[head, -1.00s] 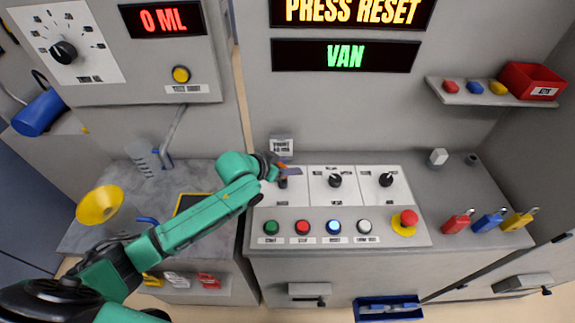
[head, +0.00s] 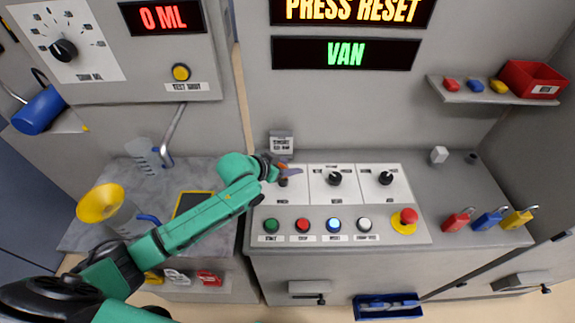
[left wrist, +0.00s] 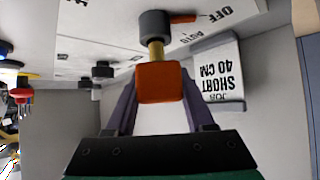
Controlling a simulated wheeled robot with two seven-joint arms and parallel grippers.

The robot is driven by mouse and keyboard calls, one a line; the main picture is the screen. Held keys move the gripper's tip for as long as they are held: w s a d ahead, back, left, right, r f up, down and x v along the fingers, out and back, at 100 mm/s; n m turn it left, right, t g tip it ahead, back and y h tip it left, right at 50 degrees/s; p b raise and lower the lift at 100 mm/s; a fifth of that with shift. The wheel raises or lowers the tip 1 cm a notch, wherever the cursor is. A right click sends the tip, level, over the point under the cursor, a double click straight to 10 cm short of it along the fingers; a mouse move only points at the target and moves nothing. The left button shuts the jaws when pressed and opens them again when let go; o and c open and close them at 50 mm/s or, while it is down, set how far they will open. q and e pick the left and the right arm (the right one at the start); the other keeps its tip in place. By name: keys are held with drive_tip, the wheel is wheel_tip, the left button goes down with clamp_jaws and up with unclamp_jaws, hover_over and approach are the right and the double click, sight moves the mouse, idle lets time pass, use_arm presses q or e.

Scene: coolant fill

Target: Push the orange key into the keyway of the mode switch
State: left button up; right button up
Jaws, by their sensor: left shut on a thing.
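My left gripper (head: 287,170) is at the left end of the white switch panel (head: 318,186). In the left wrist view its two purple fingers are shut on the orange head of the key (left wrist: 160,82). The key's brass shaft points away from the gripper, toward the dark round mode switch (left wrist: 157,24). The shaft's far end meets the lower edge of the switch; I cannot tell how deep it sits in the keyway. An orange pointer shows beside the switch, near the words OFF and AUTO. In the head view the gripper mostly hides the key. My right gripper is not in view.
Two more black knobs (head: 335,179) are to the right on the panel. A row of coloured buttons (head: 333,226) lies in front. A small card sign (head: 281,143) stands just behind the gripper. Padlocks (head: 488,221) are at the right.

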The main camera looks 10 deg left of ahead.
use_arm(q)
drive_tip(key=shift+f+b, duration=0.45)
drive_tip(key=shift+f, duration=0.55)
drive_tip(key=o, duration=1.4)
drive_tip(key=shift+r, duration=0.1)
drive_tip(key=b+v, duration=0.1)
drive_tip(key=v, duration=1.3)
drive_tip(key=shift+s, duration=0.25)
drive_tip(key=shift+a, duration=0.15)
